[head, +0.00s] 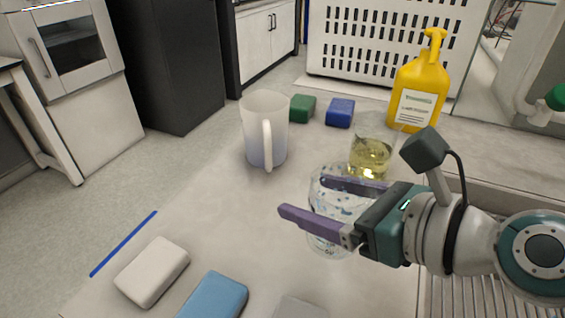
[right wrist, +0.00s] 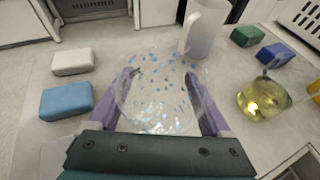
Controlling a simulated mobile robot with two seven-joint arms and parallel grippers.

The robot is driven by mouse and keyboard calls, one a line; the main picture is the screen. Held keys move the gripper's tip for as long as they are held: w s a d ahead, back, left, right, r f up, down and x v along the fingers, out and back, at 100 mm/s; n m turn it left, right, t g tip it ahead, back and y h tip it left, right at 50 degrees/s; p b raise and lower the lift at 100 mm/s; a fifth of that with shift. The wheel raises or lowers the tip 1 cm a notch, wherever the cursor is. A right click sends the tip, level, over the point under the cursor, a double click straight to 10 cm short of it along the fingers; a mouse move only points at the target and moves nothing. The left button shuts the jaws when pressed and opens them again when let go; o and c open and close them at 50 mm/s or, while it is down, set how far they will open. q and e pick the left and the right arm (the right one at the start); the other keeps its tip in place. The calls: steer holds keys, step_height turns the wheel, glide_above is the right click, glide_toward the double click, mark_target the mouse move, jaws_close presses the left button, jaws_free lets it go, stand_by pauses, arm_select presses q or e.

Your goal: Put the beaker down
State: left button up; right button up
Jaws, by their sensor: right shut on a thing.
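A clear glass beaker with blue specks (head: 328,242) is between the purple fingers of my right gripper (head: 303,197), which is shut on it. The beaker looks upright over the grey worktop (head: 225,220); I cannot tell whether its base touches the surface. In the right wrist view the same beaker (right wrist: 160,95) fills the space between the fingers, with blue flecks showing through the glass. A second glass beaker with yellow liquid (head: 369,158) stands just behind it. My left gripper is not in view.
A white jug (head: 262,130), green block (head: 302,108), dark blue block (head: 340,113) and yellow pump bottle (head: 416,95) stand behind. A white block (head: 152,272) and a light blue block (head: 213,297) lie front left, near a blue strip (head: 123,244). The worktop left of the beaker is clear.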

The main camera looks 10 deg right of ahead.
step_height(320, 180, down, 5)
steer(key=b, duration=0.3)
steer(key=shift+f, duration=0.1)
